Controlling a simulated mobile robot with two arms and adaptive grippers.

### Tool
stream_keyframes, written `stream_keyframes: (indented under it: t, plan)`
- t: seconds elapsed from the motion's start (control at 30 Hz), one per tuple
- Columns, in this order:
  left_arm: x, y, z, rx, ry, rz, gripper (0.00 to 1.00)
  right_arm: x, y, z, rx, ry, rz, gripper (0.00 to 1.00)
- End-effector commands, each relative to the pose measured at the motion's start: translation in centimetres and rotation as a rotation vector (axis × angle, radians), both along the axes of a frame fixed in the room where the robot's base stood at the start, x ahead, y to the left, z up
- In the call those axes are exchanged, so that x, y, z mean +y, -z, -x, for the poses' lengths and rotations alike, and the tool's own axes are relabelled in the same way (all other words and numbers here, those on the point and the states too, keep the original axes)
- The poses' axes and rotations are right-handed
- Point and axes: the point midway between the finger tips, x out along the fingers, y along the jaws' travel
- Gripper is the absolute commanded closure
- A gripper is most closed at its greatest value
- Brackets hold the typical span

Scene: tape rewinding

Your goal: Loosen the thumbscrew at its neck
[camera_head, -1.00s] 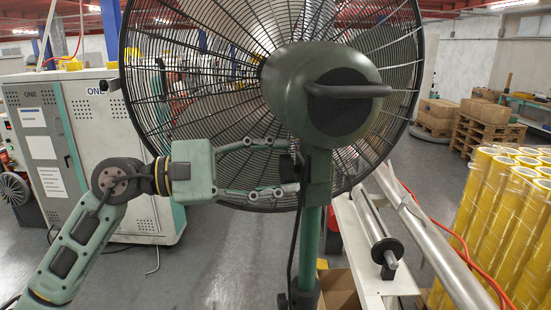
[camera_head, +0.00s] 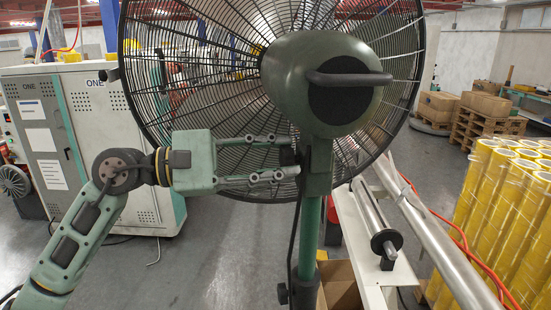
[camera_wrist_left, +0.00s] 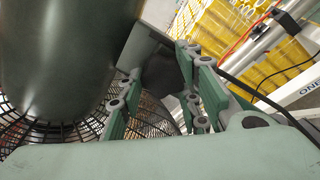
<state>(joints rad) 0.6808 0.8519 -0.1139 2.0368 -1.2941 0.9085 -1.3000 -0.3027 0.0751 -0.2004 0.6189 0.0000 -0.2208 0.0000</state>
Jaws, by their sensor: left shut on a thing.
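A large pedestal fan with a dark green motor housing (camera_head: 295,75) stands with its back to me in the head view. Its neck (camera_head: 319,168) runs down from the housing to a green pole (camera_head: 309,235). The dark thumbscrew (camera_head: 288,157) sits on the left side of the neck, partly hidden by my fingers. My left gripper (camera_head: 288,156) reaches in from the left and is shut on it. In the left wrist view, the dark thumbscrew (camera_wrist_left: 163,72) shows between the two fingers (camera_wrist_left: 160,90). My right gripper is not in view.
The round wire fan cage (camera_head: 190,100) is close behind my left fingers. A black cable hangs along the pole, with another dark knob (camera_head: 282,293) lower down. A metal roller (camera_head: 372,215) and yellow rolls (camera_head: 500,215) are at right. A cabinet (camera_head: 95,150) stands at left.

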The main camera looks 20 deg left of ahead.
Motion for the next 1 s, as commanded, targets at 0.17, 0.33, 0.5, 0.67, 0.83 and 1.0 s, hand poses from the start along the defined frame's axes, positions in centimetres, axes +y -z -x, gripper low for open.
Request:
stream_keyframes:
  t: [0.17, 0.33, 0.5, 0.67, 0.83, 1.0]
  plan:
    - [0.2, -0.2, -0.1, 0.062, -0.004, 0.040, 0.94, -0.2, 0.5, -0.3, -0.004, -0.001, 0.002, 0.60]
    - [0.2, -0.1, -0.1, 0.176, -0.005, 0.101, 0.94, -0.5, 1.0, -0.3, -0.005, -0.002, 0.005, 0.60]
    - [0.2, -0.1, -0.2, 0.316, -0.005, 0.176, 0.94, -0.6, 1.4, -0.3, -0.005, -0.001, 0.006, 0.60]
    - [0.3, -0.2, -0.3, 0.450, -0.006, 0.250, 0.94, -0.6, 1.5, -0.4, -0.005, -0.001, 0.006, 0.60]
    - [0.3, -0.2, -0.3, 0.593, -0.005, 0.327, 0.94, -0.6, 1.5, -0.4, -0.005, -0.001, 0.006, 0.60]
    - [0.3, -0.2, -0.3, 0.735, -0.005, 0.403, 0.94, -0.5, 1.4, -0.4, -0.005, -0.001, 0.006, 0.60]
